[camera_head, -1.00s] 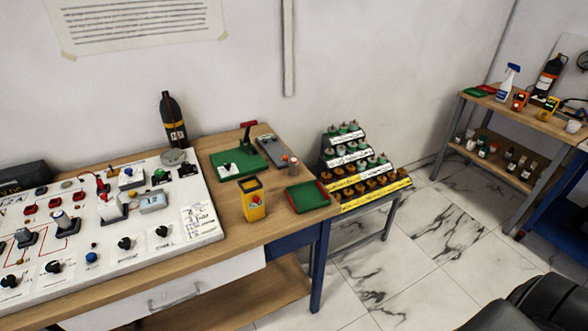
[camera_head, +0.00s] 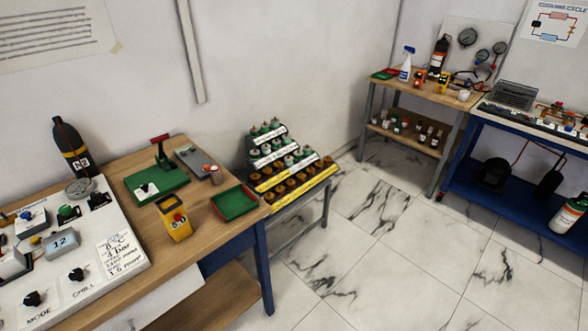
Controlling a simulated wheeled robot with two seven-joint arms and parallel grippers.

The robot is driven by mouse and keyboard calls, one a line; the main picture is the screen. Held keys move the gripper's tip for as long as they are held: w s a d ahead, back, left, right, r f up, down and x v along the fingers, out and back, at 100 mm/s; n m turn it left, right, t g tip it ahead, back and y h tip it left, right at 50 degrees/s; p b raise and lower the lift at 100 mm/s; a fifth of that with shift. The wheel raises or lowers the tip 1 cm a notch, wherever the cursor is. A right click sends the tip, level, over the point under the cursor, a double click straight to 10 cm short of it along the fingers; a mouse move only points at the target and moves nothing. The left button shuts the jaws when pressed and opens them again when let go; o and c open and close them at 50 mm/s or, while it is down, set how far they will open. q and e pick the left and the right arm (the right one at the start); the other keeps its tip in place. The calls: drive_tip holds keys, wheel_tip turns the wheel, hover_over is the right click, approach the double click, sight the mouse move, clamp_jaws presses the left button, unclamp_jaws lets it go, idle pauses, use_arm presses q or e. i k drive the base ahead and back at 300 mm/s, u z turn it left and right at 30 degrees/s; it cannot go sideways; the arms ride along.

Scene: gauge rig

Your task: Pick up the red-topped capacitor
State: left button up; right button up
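A small cylinder with a reddish top (camera_head: 215,173) stands at the back right of the wooden bench, beside a flat grey box (camera_head: 196,163); it may be the red-topped capacitor, but it is too small to be sure. A stepped rack (camera_head: 290,178) right of the bench holds rows of small round parts with green and brown tops. Small parts (camera_head: 400,125) also stand on the lower shelf of the far table, too small to identify. Neither of my grippers is in view.
The bench (camera_head: 205,235) carries a green tray with red ends (camera_head: 235,203), a yellow meter (camera_head: 173,217), a green press (camera_head: 157,180) and a white control panel (camera_head: 60,265). A blue table (camera_head: 530,190) stands at right. The marble floor (camera_head: 390,260) between is clear.

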sight(215, 171)
drive_tip(key=z, duration=0.95)
drive_tip(key=i, duration=3.45)
drive_tip(key=u, duration=3.55)
